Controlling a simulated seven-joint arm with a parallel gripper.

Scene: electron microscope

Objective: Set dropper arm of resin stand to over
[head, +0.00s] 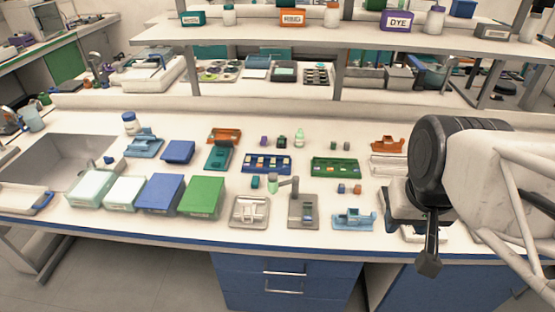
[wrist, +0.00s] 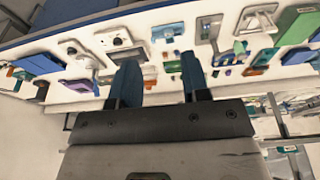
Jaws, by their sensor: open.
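The resin stand (head: 307,222) is a grey plate with an upright post, near the front edge of the bench, right of centre. Its dropper arm (head: 285,182) reaches left from the post top, and a pale green dropper (head: 272,184) hangs at its end, left of the plate. In the wrist view the stand (wrist: 210,28) is small, beyond the fingers; its arm is hard to make out there. My gripper (head: 428,262) is at the right, well apart from the stand. In the wrist view my gripper (wrist: 158,82) is open, with nothing between its blue fingers.
A grey tray (head: 238,222) stands left of the stand, a light blue device (head: 352,222) right of it. Blue (head: 266,171) and green (head: 334,175) racks lie behind. Green (head: 202,197) and blue (head: 163,194) boxes stand further left. A shelf (head: 320,40) spans the back.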

